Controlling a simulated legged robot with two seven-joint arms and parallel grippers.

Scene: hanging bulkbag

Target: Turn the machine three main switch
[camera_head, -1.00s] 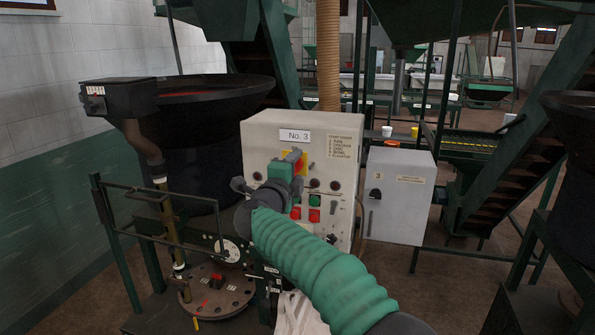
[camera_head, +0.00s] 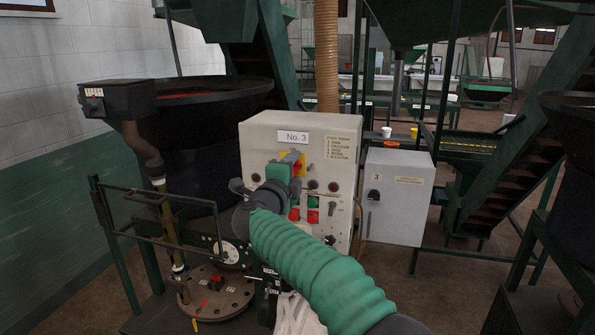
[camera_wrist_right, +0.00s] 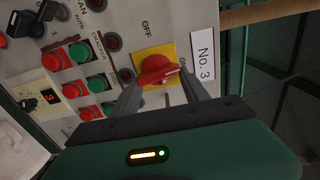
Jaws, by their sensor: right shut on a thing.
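The No. 3 control cabinet (camera_head: 257,141) stands in the middle of the head view. Its main switch is a red knob (camera_wrist_right: 153,70) on a yellow plate (camera_wrist_right: 149,53), below the "No. 3" label in the head view. My right gripper (camera_wrist_right: 162,84) is at the switch, with one finger on each side of the red knob, shut on it. In the wrist view the knob's pale mark points right, toward a partly hidden word; "OFF" is printed above the plate. In the head view my right gripper (camera_head: 290,168) covers most of the switch. My left gripper is not in view.
Red and green push buttons (camera_wrist_right: 78,52) sit beside the switch on the panel. A smaller grey box (camera_head: 397,205) with a black handle is right of the cabinet. A dark hopper (camera_head: 215,120) and a metal rail frame (camera_head: 160,240) stand at left.

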